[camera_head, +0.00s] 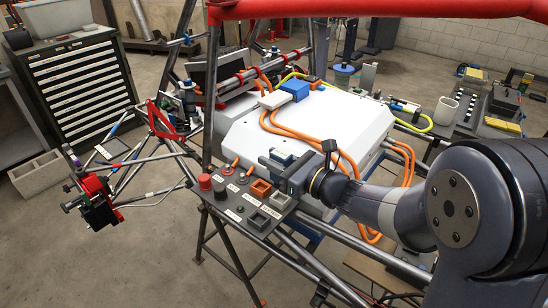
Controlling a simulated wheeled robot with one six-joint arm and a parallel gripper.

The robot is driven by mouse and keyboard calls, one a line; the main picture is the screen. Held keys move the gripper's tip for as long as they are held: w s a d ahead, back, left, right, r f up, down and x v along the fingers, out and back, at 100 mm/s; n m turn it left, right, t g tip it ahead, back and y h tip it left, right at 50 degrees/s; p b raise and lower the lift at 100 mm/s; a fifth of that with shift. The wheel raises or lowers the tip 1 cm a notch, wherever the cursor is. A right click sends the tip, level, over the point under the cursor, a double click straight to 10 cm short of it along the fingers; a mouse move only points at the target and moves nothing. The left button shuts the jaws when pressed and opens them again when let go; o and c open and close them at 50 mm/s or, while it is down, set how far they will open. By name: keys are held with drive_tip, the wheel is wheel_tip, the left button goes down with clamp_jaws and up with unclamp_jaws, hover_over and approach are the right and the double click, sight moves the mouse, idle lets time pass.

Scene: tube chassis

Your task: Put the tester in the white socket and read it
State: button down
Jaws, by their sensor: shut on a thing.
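My gripper (278,168) reaches in from the right, over the far right part of a dark control panel (229,211). It is shut on a small dark blue-grey thing, apparently the tester (283,157). Its face and any reading are too small to make out. I cannot tell for sure which is the white socket. The tester looks above and behind the sockets, apart from them.
A red push button (205,182) and labels sit on the panel. A large white battery case (310,125) with orange cables (297,136) lies behind my gripper. Chassis tubes (340,234) run beside the panel. A red bar crosses the top. A drawer cabinet (80,85) stands back left.

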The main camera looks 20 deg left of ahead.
sight(275, 177)
drive_tip(key=shift+w+f+b, duration=0.1)
drive_tip(key=shift+f+b, duration=1.15)
drive_tip(key=shift+f, duration=0.85)
drive_tip(key=shift+b, duration=0.35)
drive_tip(key=shift+f+b, duration=0.55)
drive_tip(key=shift+f, duration=0.05)
drive_tip(key=c, duration=1.4)
unclamp_jaws()
drive_tip(key=shift+d, duration=0.1)
drive_tip(key=v, duration=1.1)
drive_tip(key=shift+f, duration=0.1)
drive_tip(key=shift+x, duration=4.35)
